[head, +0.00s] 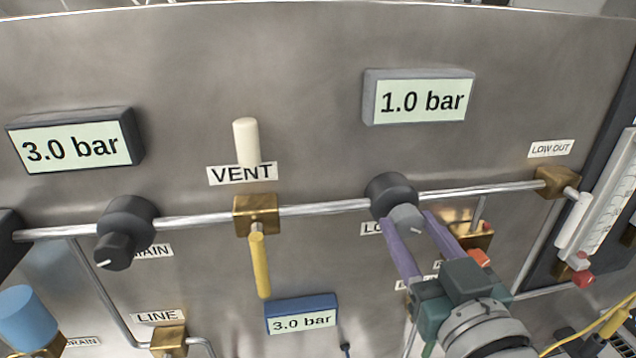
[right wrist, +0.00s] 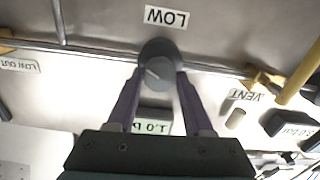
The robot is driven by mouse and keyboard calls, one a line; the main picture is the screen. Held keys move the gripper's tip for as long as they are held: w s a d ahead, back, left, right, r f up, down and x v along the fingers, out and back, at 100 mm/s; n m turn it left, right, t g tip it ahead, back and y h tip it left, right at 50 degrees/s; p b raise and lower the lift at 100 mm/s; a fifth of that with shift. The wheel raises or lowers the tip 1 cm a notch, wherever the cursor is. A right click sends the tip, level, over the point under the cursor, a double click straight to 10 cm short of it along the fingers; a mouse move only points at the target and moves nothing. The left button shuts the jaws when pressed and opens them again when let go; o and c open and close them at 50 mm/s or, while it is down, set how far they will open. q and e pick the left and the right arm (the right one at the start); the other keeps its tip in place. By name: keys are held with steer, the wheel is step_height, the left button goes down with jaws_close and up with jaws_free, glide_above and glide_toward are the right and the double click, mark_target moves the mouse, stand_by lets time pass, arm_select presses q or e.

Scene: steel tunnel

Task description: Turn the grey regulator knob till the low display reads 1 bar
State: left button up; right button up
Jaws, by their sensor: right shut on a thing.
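The grey regulator knob (head: 405,219) sits on the front of a dark round regulator body (head: 391,190) on the pipe. My right gripper (head: 409,222) has its two purple fingers on either side of the knob and is shut on it. In the right wrist view the knob (right wrist: 156,73) is between the fingertips, with a pale pointer line on its face, below an upside-down LOW label (right wrist: 167,17). The low display (head: 420,98) above the regulator reads 1.0 bar. My left gripper is not in view.
Another display (head: 76,142) at left reads 3.0 bar, above a dark knob (head: 115,250). A brass valve (head: 257,215) with a yellow lever (head: 260,265) is left of my right gripper. A blue-framed display (head: 302,317) reads 3.0 bar. A flowmeter (head: 602,195) stands at right.

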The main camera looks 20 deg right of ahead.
jaws_close()
steer(key=shift+m, duration=0.5)
steer(key=o, duration=0.7)
jaws_free()
steer(key=shift+c, duration=0.2)
steer(key=b+v, duration=0.3)
steer(key=v, duration=0.7)
